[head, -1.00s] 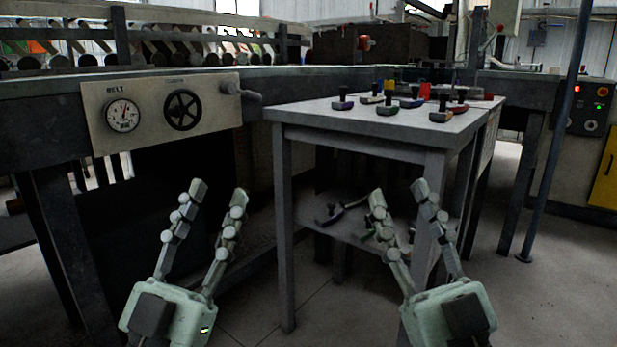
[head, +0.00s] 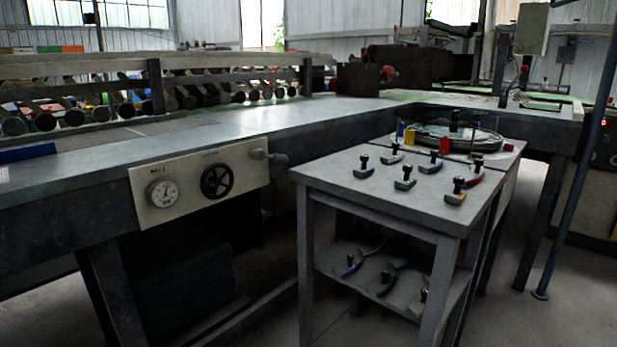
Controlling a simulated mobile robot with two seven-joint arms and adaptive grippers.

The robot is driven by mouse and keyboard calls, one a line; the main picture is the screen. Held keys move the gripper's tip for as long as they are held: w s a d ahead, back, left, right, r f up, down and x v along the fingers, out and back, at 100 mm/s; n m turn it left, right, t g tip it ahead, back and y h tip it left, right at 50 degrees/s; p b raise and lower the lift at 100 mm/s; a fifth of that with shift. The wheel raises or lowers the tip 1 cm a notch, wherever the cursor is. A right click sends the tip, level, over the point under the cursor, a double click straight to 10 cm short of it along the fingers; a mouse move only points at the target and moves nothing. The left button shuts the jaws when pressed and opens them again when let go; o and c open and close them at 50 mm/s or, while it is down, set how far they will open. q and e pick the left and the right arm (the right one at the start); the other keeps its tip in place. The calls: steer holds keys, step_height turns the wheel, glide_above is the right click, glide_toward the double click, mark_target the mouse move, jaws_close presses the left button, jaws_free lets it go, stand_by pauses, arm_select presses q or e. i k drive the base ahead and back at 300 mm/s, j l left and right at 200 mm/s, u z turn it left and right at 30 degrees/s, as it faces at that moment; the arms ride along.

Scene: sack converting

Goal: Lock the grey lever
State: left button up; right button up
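A grey lever (head: 272,156) sticks out to the right from the top right corner of a pale panel (head: 140,205) on the front of the long workbench. Its shaft looks roughly level, with a thicker end. The panel also carries a round white gauge (head: 163,193) and a black handwheel (head: 216,181). Neither of my grippers is in the head view now, and nothing covers the lever.
A grey table (head: 325,175) stands right of the panel, near the lever, with several black-knobbed tools on top and more on its lower shelf (head: 335,262). A blue-grey pole (head: 575,170) stands at the right. The floor before the panel looks clear.

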mark_target(257, 154)
steer(key=i+l+z, duration=0.25)
steer(key=l, duration=0.2)
steer(key=i+l+z, duration=0.25)
steer(key=i+l, duration=0.15)
